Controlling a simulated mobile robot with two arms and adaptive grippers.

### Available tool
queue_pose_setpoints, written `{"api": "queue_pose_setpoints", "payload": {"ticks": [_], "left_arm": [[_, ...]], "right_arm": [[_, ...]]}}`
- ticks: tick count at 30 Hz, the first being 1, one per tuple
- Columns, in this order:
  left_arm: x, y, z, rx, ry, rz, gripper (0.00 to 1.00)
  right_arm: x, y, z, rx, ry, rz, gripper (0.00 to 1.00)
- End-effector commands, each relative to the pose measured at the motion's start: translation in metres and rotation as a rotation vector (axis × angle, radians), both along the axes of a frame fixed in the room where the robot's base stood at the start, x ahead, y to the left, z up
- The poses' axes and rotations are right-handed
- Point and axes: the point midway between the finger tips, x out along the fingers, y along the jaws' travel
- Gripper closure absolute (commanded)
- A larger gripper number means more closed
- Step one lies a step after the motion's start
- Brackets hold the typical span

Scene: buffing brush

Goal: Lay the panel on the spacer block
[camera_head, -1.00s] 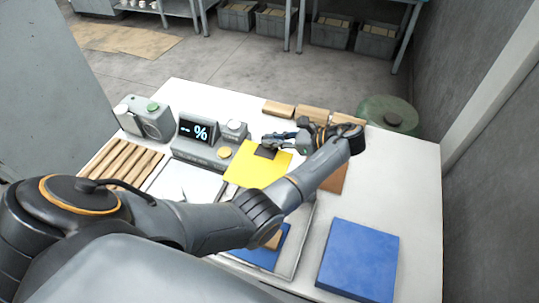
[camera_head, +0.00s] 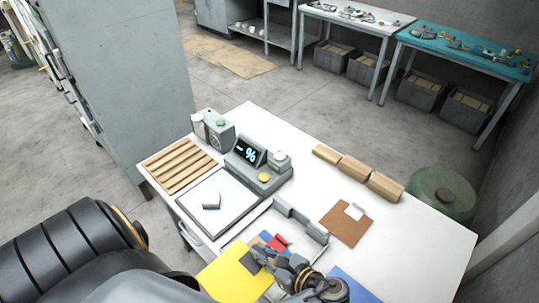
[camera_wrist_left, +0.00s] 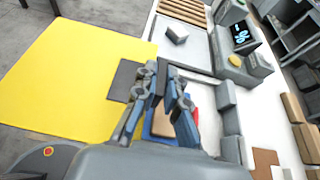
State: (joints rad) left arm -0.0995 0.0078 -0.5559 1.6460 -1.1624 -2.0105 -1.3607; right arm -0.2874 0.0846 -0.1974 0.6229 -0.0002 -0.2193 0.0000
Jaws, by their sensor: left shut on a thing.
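The panel is a thin yellow sheet (camera_head: 236,277) with a dark grey tab on its edge; it fills the left of the left wrist view (camera_wrist_left: 70,80). My left gripper (camera_head: 264,256) is shut on the tab (camera_wrist_left: 126,80), and the sheet sticks out to the left at the table's front edge. A tan block (camera_wrist_left: 160,123) with blue around it shows between and below my fingers in the left wrist view; I cannot tell if it is the spacer block. A red piece (camera_head: 279,241) lies just beyond the gripper. My right gripper is not in view.
A white-topped tray (camera_head: 222,190) with a small grey block lies left of the gripper. A display unit (camera_head: 258,160), wooden slats (camera_head: 180,166), several wooden blocks (camera_head: 355,169) and a brown board (camera_head: 345,226) are farther back. A blue slab (camera_head: 352,286) lies at front right.

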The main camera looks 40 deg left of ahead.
Motion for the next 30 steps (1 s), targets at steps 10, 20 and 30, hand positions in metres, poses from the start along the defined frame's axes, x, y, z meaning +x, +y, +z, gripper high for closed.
{"api": "queue_pose_setpoints", "payload": {"ticks": [10,20,30], "left_arm": [[0.081,0.020,-0.036,0.009,-0.005,0.000,1.00],[0.119,0.027,-0.082,0.002,0.000,0.003,1.00],[0.130,0.030,-0.113,0.002,0.002,0.001,1.00]], "right_arm": [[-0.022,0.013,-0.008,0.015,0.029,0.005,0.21],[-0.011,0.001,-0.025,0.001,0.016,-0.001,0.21],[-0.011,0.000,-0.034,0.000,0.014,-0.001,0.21]]}}
